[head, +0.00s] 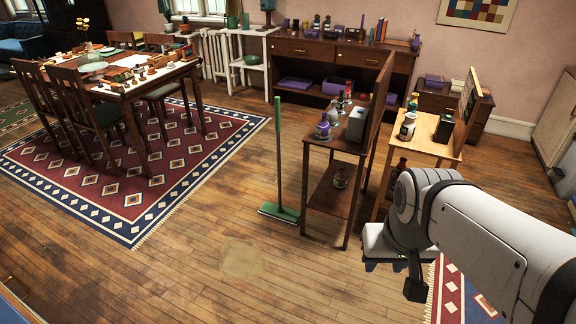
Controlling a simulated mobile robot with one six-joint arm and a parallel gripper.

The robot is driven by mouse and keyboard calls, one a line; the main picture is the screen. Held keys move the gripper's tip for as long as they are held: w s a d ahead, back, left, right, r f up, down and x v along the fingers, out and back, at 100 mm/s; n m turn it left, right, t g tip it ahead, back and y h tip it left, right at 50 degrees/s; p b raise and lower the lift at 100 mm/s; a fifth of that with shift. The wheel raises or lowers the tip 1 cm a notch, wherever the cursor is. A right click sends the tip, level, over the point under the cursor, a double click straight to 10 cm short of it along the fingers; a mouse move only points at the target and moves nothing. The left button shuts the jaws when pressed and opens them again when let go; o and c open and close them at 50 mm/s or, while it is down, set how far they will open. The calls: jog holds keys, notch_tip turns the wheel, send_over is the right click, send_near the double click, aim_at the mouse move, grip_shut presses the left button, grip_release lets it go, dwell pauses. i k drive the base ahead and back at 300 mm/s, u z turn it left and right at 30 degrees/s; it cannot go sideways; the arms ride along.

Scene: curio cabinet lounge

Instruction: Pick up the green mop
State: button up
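The green mop (279,160) stands upright on the wooden floor, its long thin green handle rising from a flat, wide green head. It is just left of a narrow dark wood stand and appears close to it; I cannot tell whether they touch. My white arm comes in from the lower right. My gripper (414,288) is at its end, to the right of the mop and well apart from it. Only a small dark part of the gripper shows, so its fingers and opening cannot be made out.
The dark stand (327,190) holds bottles and a grey box. A light wood table (433,148) stands right of it. A dining table (146,89) with chairs stands on a patterned rug (178,190) at left. The floor (240,262) in front of the mop is clear.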

aim_at(290, 216)
jog(key=u, duration=1.1)
jog(key=i, duration=3.25)
jog(key=z, duration=0.7)
jog(key=k, duration=0.9)
jog(key=z, duration=0.15)
jog(key=i, duration=0.9)
jog(key=u, duration=0.1)
